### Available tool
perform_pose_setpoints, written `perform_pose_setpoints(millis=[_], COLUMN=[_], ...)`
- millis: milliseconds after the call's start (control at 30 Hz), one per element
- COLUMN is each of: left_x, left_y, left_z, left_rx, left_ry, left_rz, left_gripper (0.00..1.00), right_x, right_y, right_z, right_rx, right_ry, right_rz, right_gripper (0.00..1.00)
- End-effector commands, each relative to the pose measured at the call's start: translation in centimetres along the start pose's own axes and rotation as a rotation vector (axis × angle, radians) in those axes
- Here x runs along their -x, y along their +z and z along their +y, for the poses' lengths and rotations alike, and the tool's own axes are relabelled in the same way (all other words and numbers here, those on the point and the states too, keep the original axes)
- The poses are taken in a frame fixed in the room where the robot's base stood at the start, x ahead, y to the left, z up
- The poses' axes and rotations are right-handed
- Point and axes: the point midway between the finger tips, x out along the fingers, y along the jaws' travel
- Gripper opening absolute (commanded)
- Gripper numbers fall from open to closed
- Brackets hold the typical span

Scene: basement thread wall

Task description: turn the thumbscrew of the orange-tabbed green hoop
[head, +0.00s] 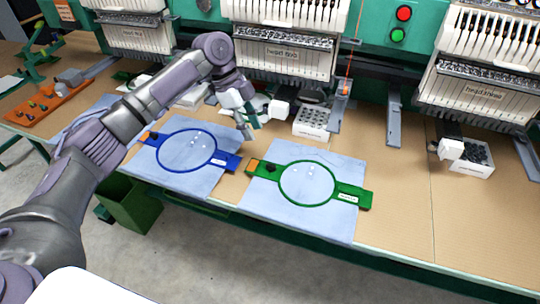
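The green hoop (307,184) lies on a light blue cloth (321,221) on the table, right of centre. Its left arm carries an orange tab (254,165) and a dark thumbscrew (269,168) beside it. Its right arm has a white label. My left gripper (249,132) hangs above the table, up and left of the orange tab, apart from the hoop. Its fingers are small and seen at an angle, so I cannot tell whether they are open. My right gripper is not in view.
A blue hoop (186,151), also orange-tabbed, lies on another cloth to the left, under my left arm. Embroidery machine heads (285,56) line the back. A white bobbin box (312,122) stands behind the green hoop.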

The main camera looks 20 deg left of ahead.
Motion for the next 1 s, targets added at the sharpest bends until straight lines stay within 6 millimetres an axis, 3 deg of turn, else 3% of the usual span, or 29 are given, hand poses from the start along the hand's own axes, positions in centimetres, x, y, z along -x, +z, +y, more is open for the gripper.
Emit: perform_pose_setpoints(millis=[233,500,700,1000], left_x=[-5.2,-10.2,-11.8,-12.0], left_y=[-0.1,-0.1,0.0,0.0], left_z=[0.1,0.0,0.0,0.0], left_rx=[0.002,0.001,0.002,0.001], left_ry=[0.004,0.001,0.0,-0.001], left_rz=[0.001,0.001,0.0,0.0], left_gripper=[0.38,0.38,0.38,0.38], right_x=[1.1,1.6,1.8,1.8], right_y=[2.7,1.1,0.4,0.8], right_z=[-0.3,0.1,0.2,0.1], right_rx=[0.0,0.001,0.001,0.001], right_ry=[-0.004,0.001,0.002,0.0], right_rz=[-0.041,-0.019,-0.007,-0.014], right_gripper=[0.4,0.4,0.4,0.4])
